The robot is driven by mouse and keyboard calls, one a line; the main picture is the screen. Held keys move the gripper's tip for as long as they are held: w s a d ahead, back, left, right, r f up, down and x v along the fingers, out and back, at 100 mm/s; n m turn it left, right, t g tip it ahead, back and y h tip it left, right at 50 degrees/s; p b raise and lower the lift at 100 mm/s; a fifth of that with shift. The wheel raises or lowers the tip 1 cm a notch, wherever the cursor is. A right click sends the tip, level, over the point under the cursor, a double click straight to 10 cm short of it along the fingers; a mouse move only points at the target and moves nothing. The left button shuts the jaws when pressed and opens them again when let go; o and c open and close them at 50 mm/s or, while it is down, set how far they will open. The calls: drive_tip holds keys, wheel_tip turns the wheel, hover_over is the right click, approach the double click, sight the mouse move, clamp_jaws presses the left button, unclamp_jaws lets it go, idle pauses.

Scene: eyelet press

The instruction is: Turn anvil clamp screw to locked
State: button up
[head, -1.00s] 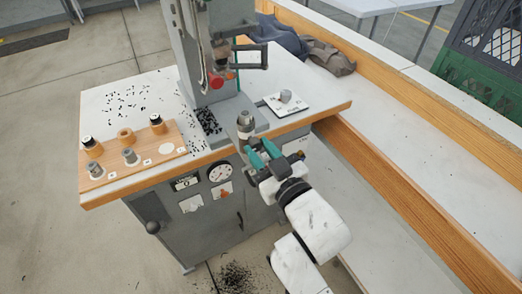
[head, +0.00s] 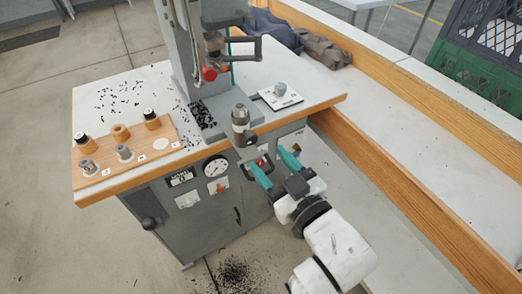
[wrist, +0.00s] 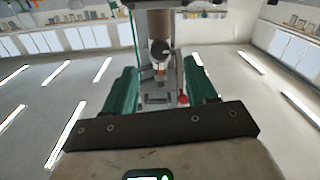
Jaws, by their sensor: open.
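The anvil (head: 240,118) is an upright grey and brown cylinder at the front edge of the press base. I cannot clearly make out its clamp screw or which way it is turned. My gripper (head: 266,157) is open and empty, its two teal fingers spread apart, in front of and below the anvil, with a gap between. In the wrist view my fingers (wrist: 161,68) stand left and right of a brownish cylinder with a metal lower end (wrist: 160,45), which lies farther off. A small red part (wrist: 183,98) shows by the right finger.
The press column (head: 185,45) with a red button (head: 209,73) rises behind the anvil. A wooden block with several dies (head: 105,170) lies left. A white card with a grey knob (head: 280,98) lies right. A wooden-edged bench (head: 400,180) runs along the right.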

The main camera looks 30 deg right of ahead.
drive_tip(key=shift+s, duration=2.35)
drive_tip(key=shift+d, duration=0.1)
drive_tip(key=s+d+f+m+g+h, duration=0.1)
drive_tip(key=s+d+f+g, duration=0.15)
drive_tip(key=f, duration=0.25)
drive_tip(key=s+d+f+g+p, duration=0.1)
drive_tip(key=f+g, duration=0.3)
drive_tip(key=f, duration=0.1)
drive_tip(key=s+d+f+m+g+h, duration=0.1)
drive_tip(key=d+f+g, duration=0.15)
drive_tip(key=f, duration=0.25)
drive_tip(key=s+f+g, duration=0.3)
drive_tip(key=s+g, duration=0.1)
drive_tip(key=s, duration=0.2)
drive_tip(key=s+d+f+g+y, duration=0.1)
drive_tip(key=s+f+g, duration=0.2)
drive_tip(key=s, duration=0.3)
drive_tip(key=shift+d+f+g+p, duration=0.2)
drive_tip(key=shift+f+g+p, duration=0.05)
drive_tip(key=shift+g+p, duration=0.25)
